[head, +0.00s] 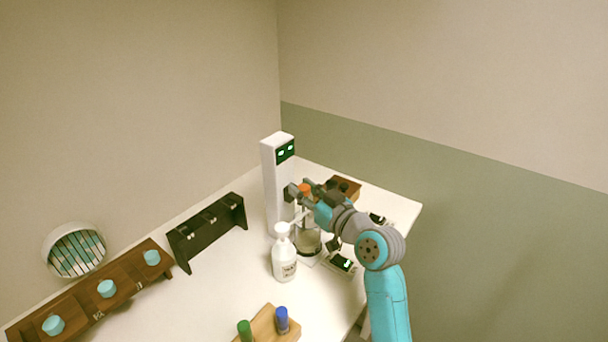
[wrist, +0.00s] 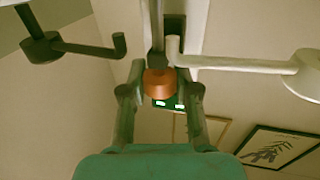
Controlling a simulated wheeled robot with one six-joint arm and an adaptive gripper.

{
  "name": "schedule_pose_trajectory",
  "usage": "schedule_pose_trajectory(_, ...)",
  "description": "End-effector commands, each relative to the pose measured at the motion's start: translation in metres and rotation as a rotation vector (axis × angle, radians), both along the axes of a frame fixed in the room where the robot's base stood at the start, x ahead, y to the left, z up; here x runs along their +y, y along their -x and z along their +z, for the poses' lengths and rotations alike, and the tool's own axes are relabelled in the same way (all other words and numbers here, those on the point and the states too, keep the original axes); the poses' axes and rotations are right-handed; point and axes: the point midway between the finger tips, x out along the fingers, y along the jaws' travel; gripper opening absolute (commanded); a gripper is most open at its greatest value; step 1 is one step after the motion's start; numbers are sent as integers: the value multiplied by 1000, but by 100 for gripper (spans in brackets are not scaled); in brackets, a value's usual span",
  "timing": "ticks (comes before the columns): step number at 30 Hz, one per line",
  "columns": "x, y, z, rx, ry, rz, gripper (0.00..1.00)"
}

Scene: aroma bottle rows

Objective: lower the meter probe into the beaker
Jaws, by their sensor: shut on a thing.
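The meter (head: 269,180) is a tall white column with a small green display, at the table's back. My gripper (head: 302,191) is in front of it, shut on the meter probe (head: 305,187), which has an orange top. In the wrist view the orange top of the probe (wrist: 158,84) sits between the two fingers of my gripper (wrist: 160,90). The glass beaker (head: 308,244) stands below my gripper, with some liquid in it. The probe's lower end is too small and partly hidden; I cannot tell whether it is inside the beaker.
A white wash bottle (head: 284,261) stands close left of the beaker. A small device with a display (head: 343,263) is at its right. A black rack (head: 208,232), a wooden rack (head: 128,289) and a vial block (head: 263,325) stand further left and front. The middle tabletop is clear.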

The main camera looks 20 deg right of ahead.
Motion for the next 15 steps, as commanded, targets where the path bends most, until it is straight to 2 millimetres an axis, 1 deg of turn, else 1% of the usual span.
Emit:
schedule_pose_trajectory(2,0,0,-5,2,1,0,0)
schedule_pose_trajectory(10,0,0,-4,1,1,0,0)
schedule_pose_trajectory(11,0,0,-4,1,1,0,38)
schedule_pose_trajectory(12,0,0,-4,1,1,0,48)
schedule_pose_trajectory(13,0,0,-4,1,1,0,55)
schedule_pose_trajectory(14,0,0,-4,1,1,0,57)
schedule_pose_trajectory(15,0,0,-4,1,1,0,57)
